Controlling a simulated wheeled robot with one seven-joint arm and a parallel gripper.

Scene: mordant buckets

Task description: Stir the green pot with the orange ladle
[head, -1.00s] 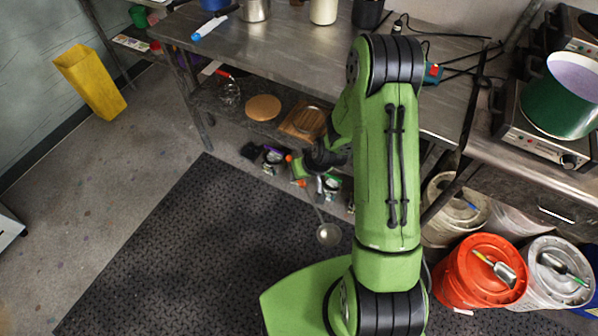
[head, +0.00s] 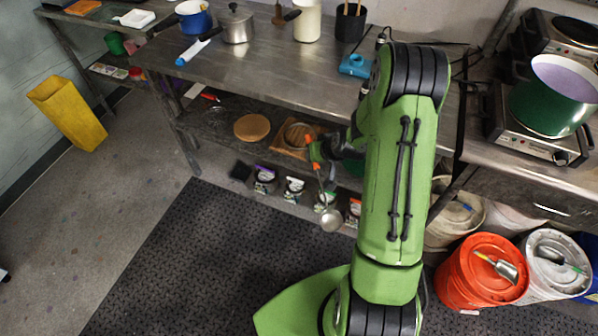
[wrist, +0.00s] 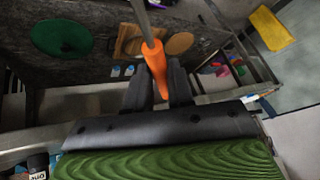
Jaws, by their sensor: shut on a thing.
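My gripper (head: 322,152) is shut on the orange handle of the ladle (head: 331,219). The ladle hangs with its metal bowl down, in front of the lower shelf of the steel table. In the wrist view the orange handle (wrist: 155,66) sits between the dark fingers (wrist: 158,88), and the metal shaft runs out of the top of the picture. The green pot (head: 545,98), with pale purple contents, stands on a hot plate (head: 535,140) at the right, well apart from the ladle. My arm hides part of the table between them.
A steel table (head: 270,68) carries a lidded pot (head: 235,24), a white container (head: 307,20) and a blue device (head: 355,66). An orange bucket (head: 480,272) and a white bucket (head: 545,262) stand on the floor at right. A yellow bin (head: 68,112) stands left. The dark mat (head: 210,250) is largely clear.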

